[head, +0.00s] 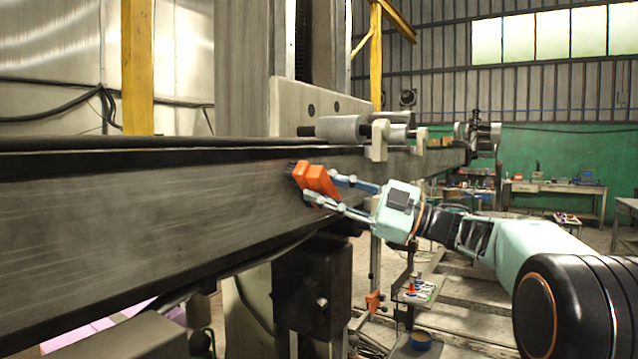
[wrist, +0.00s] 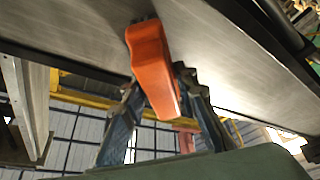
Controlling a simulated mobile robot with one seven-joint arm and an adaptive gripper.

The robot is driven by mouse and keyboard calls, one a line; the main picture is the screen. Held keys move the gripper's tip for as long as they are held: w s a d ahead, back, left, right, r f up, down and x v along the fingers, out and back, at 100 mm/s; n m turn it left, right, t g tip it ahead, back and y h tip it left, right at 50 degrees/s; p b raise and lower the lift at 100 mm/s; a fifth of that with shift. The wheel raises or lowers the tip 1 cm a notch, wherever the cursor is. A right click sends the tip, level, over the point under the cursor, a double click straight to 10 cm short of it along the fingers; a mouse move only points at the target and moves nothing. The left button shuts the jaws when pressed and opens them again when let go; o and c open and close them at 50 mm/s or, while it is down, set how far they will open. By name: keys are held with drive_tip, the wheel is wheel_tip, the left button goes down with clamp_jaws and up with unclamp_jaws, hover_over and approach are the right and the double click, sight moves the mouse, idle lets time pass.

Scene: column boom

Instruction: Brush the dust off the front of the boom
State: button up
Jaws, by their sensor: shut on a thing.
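The boom (head: 150,215) is a long grey metal beam that runs from the left foreground to the back right in the head view. Its front face looks dull and streaked; I cannot tell dust from wear. My gripper (head: 335,190) is shut on an orange brush (head: 318,180), held up to the boom's front face near mid-picture. Dark bristles show at the brush's left end, at or very close to the face. In the wrist view the orange brush (wrist: 152,65) sits between the fingers, its far end against the boom face (wrist: 225,60). The bristles are mostly hidden there.
A dark box (head: 312,285) hangs below the boom. Rollers and brackets (head: 378,138) stand on its top edge. A small stand with a tray (head: 418,290) is below my arm. Yellow posts (head: 137,65) rise behind. The space in front of the boom's left part is clear.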

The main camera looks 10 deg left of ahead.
drive_tip(key=shift+w+d+r+p, duration=0.1)
drive_tip(key=shift+w+d+p, duration=0.15)
drive_tip(key=shift+w+p, duration=0.3)
drive_tip(key=shift+w+d+p, duration=0.25)
drive_tip(key=shift+w+p, duration=0.1)
drive_tip(key=shift+w, duration=0.4)
drive_tip(key=shift+w+d+r+p, duration=0.1)
drive_tip(key=shift+w+d+p, duration=0.15)
drive_tip(key=shift+w+p, duration=0.4)
drive_tip(key=shift+w+d+f+p, duration=0.1)
drive_tip(key=shift+w+d+p, duration=0.15)
drive_tip(key=shift+w, duration=0.2)
drive_tip(key=shift+w+d+f+p, duration=0.1)
drive_tip(key=shift+w+d+p, duration=0.05)
drive_tip(key=shift+w+p, duration=0.25)
drive_tip(key=s+d+b, duration=0.2)
drive_tip(key=d, duration=0.3)
drive_tip(key=shift+d, duration=0.3)
drive_tip(key=shift+s, duration=0.1)
drive_tip(key=shift+s+d+b, duration=0.2)
drive_tip(key=shift+s+d, duration=0.1)
drive_tip(key=shift+d, duration=0.4)
drive_tip(key=shift+s+d+b, duration=0.2)
drive_tip(key=shift+s+d, duration=0.1)
drive_tip(key=shift+d, duration=0.35)
